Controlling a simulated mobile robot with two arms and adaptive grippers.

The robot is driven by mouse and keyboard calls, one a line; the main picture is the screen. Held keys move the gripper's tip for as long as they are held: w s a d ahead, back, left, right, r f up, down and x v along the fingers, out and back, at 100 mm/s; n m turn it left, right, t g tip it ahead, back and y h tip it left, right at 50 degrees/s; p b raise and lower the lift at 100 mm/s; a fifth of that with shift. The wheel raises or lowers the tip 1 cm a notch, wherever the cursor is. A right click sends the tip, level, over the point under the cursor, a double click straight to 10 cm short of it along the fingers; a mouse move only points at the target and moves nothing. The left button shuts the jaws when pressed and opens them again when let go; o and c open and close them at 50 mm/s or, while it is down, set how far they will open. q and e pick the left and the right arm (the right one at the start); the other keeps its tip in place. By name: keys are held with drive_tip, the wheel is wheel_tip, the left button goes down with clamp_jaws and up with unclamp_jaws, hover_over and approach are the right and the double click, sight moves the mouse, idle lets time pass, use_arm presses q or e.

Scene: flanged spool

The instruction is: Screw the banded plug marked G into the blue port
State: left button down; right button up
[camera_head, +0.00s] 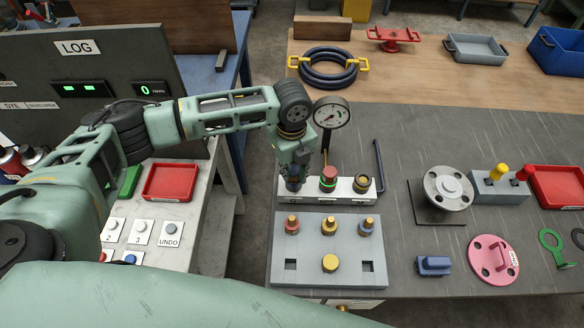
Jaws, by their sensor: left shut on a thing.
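My left gripper (293,180) points down at the left end of a pale port block (345,197). It is shut on a plug that it mostly hides; I cannot read a mark on it. Something blue shows at its fingertips, and I cannot tell whether this is the blue port. In the block's middle stands a red, green-banded piece (328,178); at its right end is a dark, brass-coloured fitting (363,184). A grey plate (310,244) in front carries a red-banded plug (292,225), a blue-banded plug (366,226) and a yellow plug (330,262). My right gripper is out of view.
A gauge (331,112) rises behind the block, close to my left wrist. A dark bent rod (379,165) stands to its right. Further right are a flanged spool (447,188), a blue part (433,265) and a pink flange (493,259). A red tray (170,182) lies left.

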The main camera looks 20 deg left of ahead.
use_arm(q)
drive_tip(key=m, duration=1.2)
drive_tip(key=shift+w+a+f, duration=0.1)
drive_tip(key=shift+w, duration=0.15)
drive_tip(key=c, duration=1.5)
unclamp_jaws()
drive_tip(key=shift+c, duration=0.2)
